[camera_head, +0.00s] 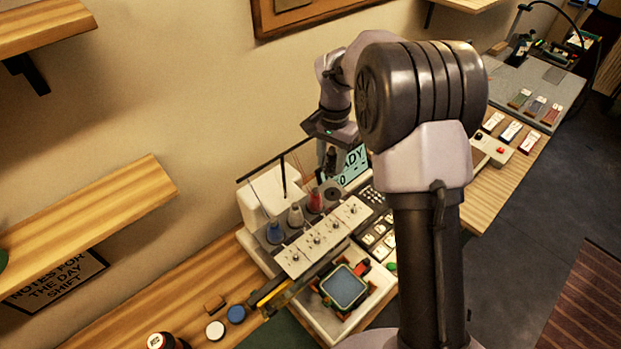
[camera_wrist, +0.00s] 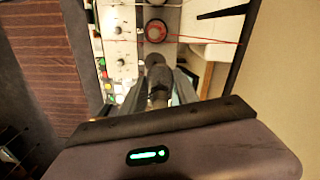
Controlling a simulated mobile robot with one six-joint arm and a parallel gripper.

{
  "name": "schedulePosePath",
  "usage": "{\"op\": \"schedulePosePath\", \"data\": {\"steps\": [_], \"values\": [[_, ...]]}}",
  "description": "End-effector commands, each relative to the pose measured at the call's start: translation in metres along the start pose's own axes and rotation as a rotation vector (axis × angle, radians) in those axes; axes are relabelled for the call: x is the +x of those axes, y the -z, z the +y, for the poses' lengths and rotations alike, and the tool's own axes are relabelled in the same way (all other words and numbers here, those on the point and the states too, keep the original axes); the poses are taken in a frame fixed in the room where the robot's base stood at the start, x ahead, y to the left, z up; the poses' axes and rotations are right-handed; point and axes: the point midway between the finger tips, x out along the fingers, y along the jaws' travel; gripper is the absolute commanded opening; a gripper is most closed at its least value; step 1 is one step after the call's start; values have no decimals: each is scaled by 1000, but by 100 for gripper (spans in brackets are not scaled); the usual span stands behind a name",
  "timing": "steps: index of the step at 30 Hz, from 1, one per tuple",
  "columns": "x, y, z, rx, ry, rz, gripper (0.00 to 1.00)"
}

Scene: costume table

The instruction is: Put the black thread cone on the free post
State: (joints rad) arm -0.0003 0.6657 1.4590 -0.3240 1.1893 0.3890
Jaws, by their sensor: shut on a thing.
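The black thread cone (camera_head: 331,158) is in my gripper (camera_head: 326,160), above the right end of the row of thread cones on the machine. In the wrist view, the black cone (camera_wrist: 157,80) sits between the fingers of my gripper (camera_wrist: 159,92). The row holds a blue cone (camera_head: 275,233), a pale cone (camera_head: 295,215) and a red cone (camera_head: 316,201). The red cone also shows ahead of the fingers in the wrist view (camera_wrist: 155,32). A dark round base (camera_head: 332,195) lies right of the red cone; its post is not clear.
The white machine (camera_head: 262,192) has thin upright rods and a panel of knobs (camera_head: 322,235) beside the cones. A lit display (camera_head: 354,166) stands close behind my gripper. An embroidery hoop (camera_head: 345,287) lies in front. Shelves (camera_head: 90,215) are on the left wall.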

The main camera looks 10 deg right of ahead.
Motion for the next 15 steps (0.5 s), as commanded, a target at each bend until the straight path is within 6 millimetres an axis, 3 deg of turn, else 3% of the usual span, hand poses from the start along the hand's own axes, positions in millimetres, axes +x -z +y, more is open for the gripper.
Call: {"op": "schedulePosePath", "data": {"steps": [4, 15], "values": [[40, -1, 1, 2, -3, -4, 0], [94, 0, 1, -1, -1, -1, 0]]}}
